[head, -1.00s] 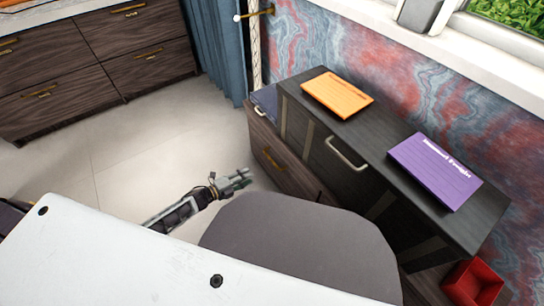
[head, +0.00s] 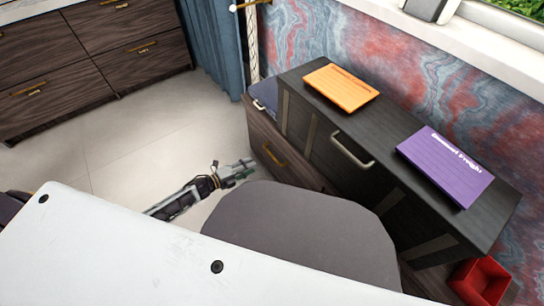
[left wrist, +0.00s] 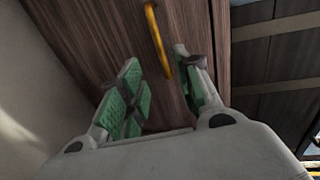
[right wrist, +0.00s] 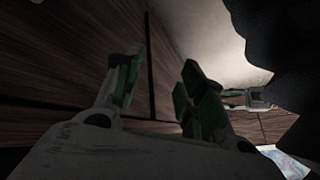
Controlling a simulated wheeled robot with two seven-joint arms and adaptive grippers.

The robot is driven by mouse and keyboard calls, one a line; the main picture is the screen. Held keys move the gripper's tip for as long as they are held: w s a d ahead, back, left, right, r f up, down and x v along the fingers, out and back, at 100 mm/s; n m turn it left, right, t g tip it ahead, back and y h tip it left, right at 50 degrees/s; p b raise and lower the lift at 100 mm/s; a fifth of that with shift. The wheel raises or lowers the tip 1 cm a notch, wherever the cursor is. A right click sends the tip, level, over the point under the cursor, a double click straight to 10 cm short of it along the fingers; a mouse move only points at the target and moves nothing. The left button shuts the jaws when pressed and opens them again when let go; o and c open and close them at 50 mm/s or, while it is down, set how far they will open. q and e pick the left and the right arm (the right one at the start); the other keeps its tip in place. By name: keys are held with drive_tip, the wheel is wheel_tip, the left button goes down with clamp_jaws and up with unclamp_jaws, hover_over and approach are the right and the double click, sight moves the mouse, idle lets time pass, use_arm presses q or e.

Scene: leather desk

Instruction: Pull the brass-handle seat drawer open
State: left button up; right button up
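The dark brown wooden seat drawer (head: 289,166) is low beside the black desk unit, and its front looks flush. Its brass handle (head: 274,156) is a slim bar that also shows in the left wrist view (left wrist: 156,38). My left gripper (head: 246,168) is open and empty, a short way in front of the handle. In the left wrist view the handle lies ahead between its green-padded fingers (left wrist: 170,92), not gripped. My right gripper (right wrist: 156,88) is open and empty in the right wrist view, near dark wood panels; it is hidden in the head view.
A grey rounded seat (head: 300,235) stands close to my left gripper's right. The black cabinet (head: 395,185) bears an orange book (head: 340,87) and a purple book (head: 445,165). A red box (head: 480,281) is at lower right. The pale floor (head: 140,145) on the left is clear.

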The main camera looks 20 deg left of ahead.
sight(272, 155)
use_arm(q)
drive_tip(key=shift+b+x, duration=2.45)
drive_tip(key=shift+x, duration=4.1)
use_arm(e)
drive_tip(key=shift+y, duration=0.4)
drive_tip(key=shift+w+a+f, duration=0.1)
drive_tip(key=shift+a+f, duration=0.05)
drive_tip(key=shift+f, duration=0.65)
drive_tip(key=shift+a+f, duration=0.2)
drive_tip(key=shift+f, duration=0.6)
drive_tip(key=shift+w+a+f, duration=0.1)
drive_tip(key=shift+a+f, duration=0.05)
drive_tip(key=shift+f, duration=0.65)
use_arm(q)
clamp_jaws()
use_arm(e)
drive_tip(key=shift+r+t, duration=0.15)
drive_tip(key=shift+t, duration=0.15)
use_arm(q)
drive_tip(key=shift+f, duration=0.1)
